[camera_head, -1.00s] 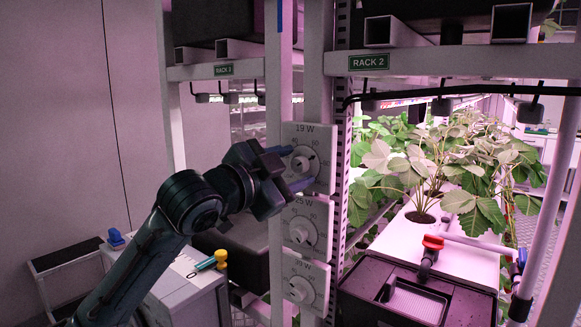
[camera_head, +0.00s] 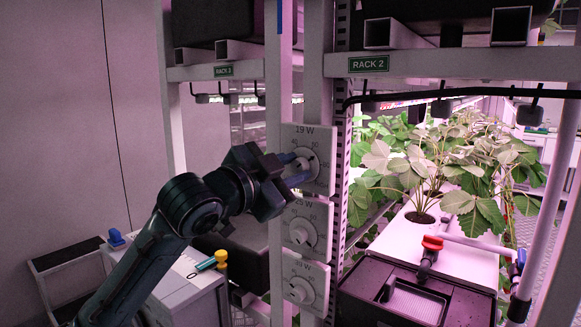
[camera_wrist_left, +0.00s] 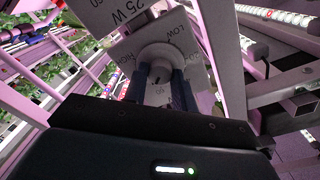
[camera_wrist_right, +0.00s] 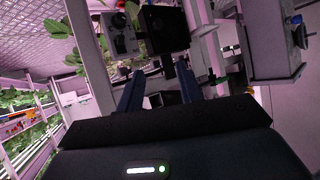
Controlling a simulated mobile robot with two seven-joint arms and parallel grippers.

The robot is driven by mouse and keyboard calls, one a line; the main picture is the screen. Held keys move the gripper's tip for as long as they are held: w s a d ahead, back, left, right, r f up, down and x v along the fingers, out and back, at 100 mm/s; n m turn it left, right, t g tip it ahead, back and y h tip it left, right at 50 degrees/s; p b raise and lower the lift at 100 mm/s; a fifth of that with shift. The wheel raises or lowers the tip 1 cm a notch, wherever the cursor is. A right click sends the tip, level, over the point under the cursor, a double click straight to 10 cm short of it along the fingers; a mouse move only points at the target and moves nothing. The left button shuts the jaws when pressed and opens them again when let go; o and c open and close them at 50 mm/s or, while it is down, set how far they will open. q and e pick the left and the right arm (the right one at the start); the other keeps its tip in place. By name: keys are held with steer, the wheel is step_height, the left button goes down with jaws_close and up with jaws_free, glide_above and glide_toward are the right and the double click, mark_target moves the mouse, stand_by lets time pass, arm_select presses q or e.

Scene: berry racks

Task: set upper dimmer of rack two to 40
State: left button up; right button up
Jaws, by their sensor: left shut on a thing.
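The upper dimmer (camera_head: 322,139) is a pale plate with a round knob (camera_head: 308,163), a scale and a "19 W" reading, on the post left of the RACK 2 sign (camera_head: 368,63). My left gripper (camera_head: 298,168) is shut on this knob, one blue finger on each side. In the left wrist view the knob (camera_wrist_left: 157,57) sits between the fingertips, with LOW and HIGH printed around it. The fingers hide part of the scale, and I cannot read the exact setting. My right gripper (camera_wrist_right: 158,84) is open and empty in its wrist view; it is outside the head view.
Two more dimmers, a middle one (camera_head: 322,210) and a lower one (camera_head: 318,268), sit directly below. Leafy plants (camera_head: 440,165) and a black box with a red valve (camera_head: 433,243) stand at the right. A white cabinet (camera_head: 185,295) stands low at the left.

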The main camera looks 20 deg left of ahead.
arm_select(q)
steer(key=shift+r+n+p, duration=0.1)
steer(key=shift+n+p, duration=0.75)
steer(key=shift+n, duration=0.15)
steer(key=n+p, duration=0.2)
steer(key=shift+n, duration=0.4)
steer(key=n+p, duration=0.2)
steer(key=shift+n+p, duration=0.35)
steer(key=shift+n, duration=0.05)
steer(key=n+p, duration=0.2)
steer(key=shift+n, duration=0.4)
steer(key=n, duration=0.2)
steer(key=n+p, duration=0.1)
steer(key=shift+f+n+t, duration=0.2)
steer(key=shift+n+t, duration=0.1)
steer(key=shift+n, duration=0.1)
steer(key=shift+n+y, duration=0.3)
steer(key=shift+n, duration=0.3)
arm_select(e)
steer(key=d, duration=0.1)
steer(key=s+d+r+g+h, duration=0.1)
steer(key=d+r, duration=0.1)
steer(key=shift+s+g, duration=0.25)
steer(key=shift+g, duration=0.05)
steer(key=shift+r, duration=0.1)
